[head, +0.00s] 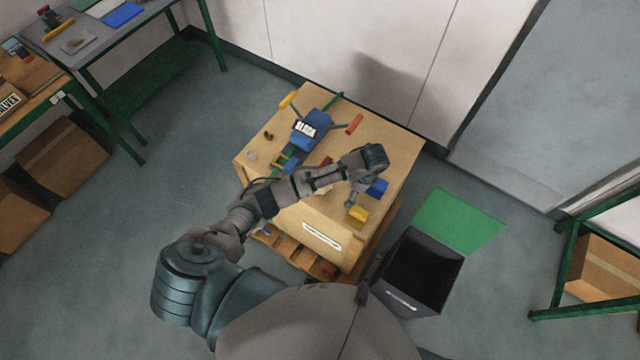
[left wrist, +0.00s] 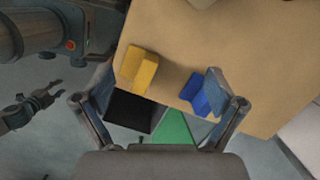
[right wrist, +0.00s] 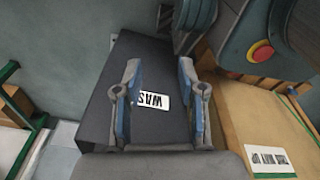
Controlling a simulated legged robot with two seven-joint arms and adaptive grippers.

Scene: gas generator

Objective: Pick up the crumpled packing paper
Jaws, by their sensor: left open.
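I cannot clearly make out crumpled packing paper. A small pale lump (head: 251,155) lies at the left edge of the wooden crate top (head: 385,140) in the head view, too small to identify. My left gripper (head: 352,198) is over the right part of the crate top. In the left wrist view it (left wrist: 158,95) is open and empty, with a yellow block (left wrist: 139,70) and a blue block (left wrist: 204,92) beyond its fingers. My right gripper (right wrist: 158,72) is apart at the fingers and empty, above a black bin (right wrist: 105,115); it also shows in the left wrist view (left wrist: 48,102).
The black bin (head: 425,262) stands right of the crate, beside a green floor patch (head: 462,220). Workbenches (head: 85,50) stand far left, a green-framed rack (head: 570,255) at right. Floor left of the crate is clear.

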